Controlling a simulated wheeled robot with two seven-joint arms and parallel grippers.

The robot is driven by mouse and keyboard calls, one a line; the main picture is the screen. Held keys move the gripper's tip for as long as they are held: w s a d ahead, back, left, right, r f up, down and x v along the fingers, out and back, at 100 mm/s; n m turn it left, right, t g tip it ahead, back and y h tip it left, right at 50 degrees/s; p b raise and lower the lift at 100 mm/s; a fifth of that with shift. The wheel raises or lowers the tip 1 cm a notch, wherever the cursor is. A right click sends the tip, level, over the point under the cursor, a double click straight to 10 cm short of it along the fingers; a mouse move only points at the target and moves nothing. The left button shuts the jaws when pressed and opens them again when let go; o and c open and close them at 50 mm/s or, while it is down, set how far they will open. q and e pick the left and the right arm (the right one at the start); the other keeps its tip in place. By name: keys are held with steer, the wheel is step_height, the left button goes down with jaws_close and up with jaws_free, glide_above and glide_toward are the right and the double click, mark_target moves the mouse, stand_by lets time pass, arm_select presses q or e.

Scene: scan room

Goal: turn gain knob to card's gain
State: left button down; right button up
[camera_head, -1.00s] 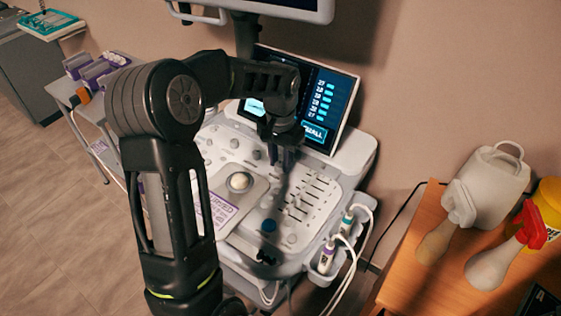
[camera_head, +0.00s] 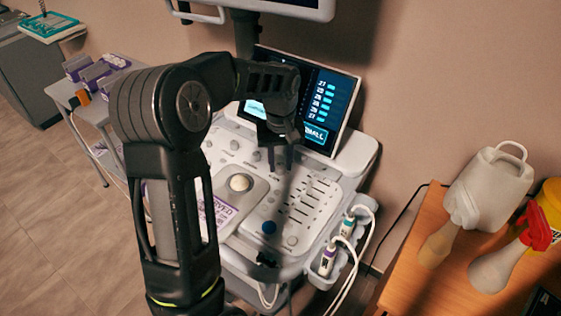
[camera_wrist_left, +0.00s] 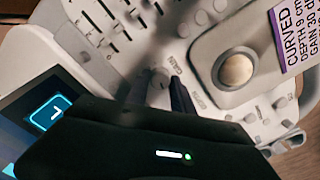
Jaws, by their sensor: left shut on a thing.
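The gain knob (camera_wrist_left: 160,77) is a small grey knob beside the printed word GAIN on the console panel in the left wrist view. My left gripper (camera_wrist_left: 163,92) is shut on it, with a dark finger on each side. In the head view my left gripper (camera_head: 281,162) points down at the panel just below the screen, and the fingers hide the knob. The purple and white card (camera_wrist_left: 291,32) lies on the panel; it reads CURVED, a depth of 9 cm and a gain starting with 30, cut off by the picture edge. My right gripper is not in view.
The console's lit screen (camera_head: 339,99) stands close behind the gripper. Bottles (camera_head: 490,268) stand on a wooden table at the right.

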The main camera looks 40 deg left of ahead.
mark_target(280, 165)
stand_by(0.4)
arm_select(q)
steer(key=c, duration=1.1)
jaws_free()
steer(key=shift+r, duration=0.1)
step_height(280, 165, up, 8)
steer(key=shift+f, duration=0.15)
